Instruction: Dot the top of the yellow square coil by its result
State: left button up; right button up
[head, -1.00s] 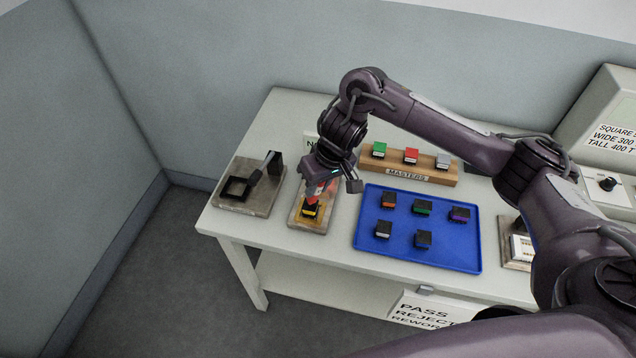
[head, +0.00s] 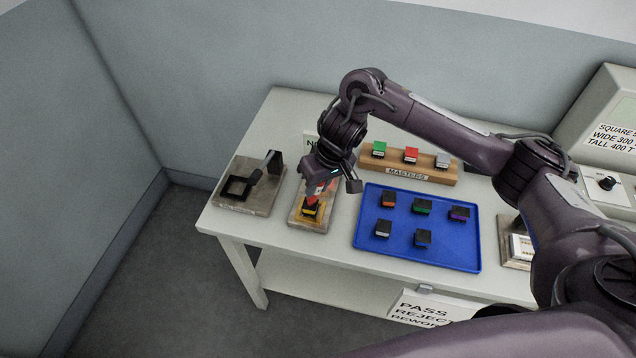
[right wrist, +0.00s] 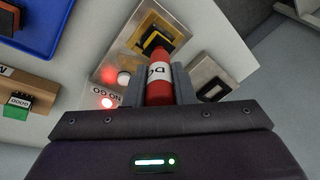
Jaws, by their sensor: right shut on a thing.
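The yellow square coil (head: 310,212), with a dark top, sits on a worn plate (head: 301,222) at the left of the table; it also shows in the right wrist view (right wrist: 159,41). My right gripper (head: 321,184) is shut on a red cylindrical dotter (right wrist: 159,84) with a white label, partly readable as "DO". The dotter points at the coil from above. Its tip is hidden, so I cannot tell whether it touches. The other lamp (right wrist: 123,78) looks white. My left gripper is out of view.
A second plate (head: 262,204) with a black square fixture and lever stands left. A blue tray (head: 400,256) with several coils lies right. Behind it is the MASTERS wooden rack (head: 440,180) with green, red and grey blocks. A PASS/REJECT/REWORK sign (head: 425,309) hangs at the front.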

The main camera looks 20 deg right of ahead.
jog(key=shift+f+p, duration=0.1)
jog(key=shift+p, duration=0.25)
dwell(1.2)
notch_tip(320, 180, up, 7)
jog(key=p, duration=0.9)
dwell(0.8)
